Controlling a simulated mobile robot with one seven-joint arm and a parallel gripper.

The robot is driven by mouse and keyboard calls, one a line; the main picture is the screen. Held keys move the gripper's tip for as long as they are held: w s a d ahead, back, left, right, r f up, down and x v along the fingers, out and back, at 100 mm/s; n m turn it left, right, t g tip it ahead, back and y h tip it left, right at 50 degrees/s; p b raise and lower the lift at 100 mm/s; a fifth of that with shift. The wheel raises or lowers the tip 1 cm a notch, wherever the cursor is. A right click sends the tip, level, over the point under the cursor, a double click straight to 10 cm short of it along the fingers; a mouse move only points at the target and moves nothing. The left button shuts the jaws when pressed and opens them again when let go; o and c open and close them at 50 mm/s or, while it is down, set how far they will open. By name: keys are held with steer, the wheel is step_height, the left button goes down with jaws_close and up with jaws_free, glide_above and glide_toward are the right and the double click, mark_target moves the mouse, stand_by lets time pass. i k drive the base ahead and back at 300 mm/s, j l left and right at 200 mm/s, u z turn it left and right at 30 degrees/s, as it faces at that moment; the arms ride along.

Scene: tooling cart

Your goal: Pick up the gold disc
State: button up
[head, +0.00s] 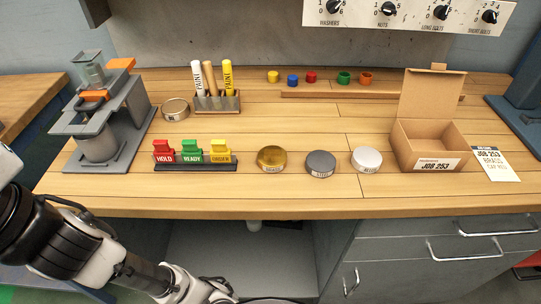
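The gold disc (271,159) lies flat on the wooden cart top near its front edge, with a small label on its front side. It is the leftmost of three similar discs in a row. A dark grey disc (320,163) is just right of it, and a silver-white disc (366,159) is further right. The gold disc is unobstructed and apart from its neighbours. My arm reaches along the lower left, below the worktop edge, and runs to the bottom of the picture. My gripper's fingers do not show.
A rack with red, green and yellow tags (195,164) stands left of the gold disc. Behind are a paint marker holder (217,103) and a round tin (175,109). An open cardboard box (432,163) stands right. Bare wood lies behind and in front of the discs.

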mark_target(272, 159)
steer(key=z, duration=0.45)
steer(key=k+j+z, duration=0.1)
steer(key=j+z, duration=0.35)
steer(key=k+j+z, duration=0.15)
steer(key=z, duration=0.3)
steer(key=k+j+z, duration=0.35)
steer(key=k+j, duration=0.85)
steer(key=i+j, duration=0.1)
steer(key=i, duration=0.85)
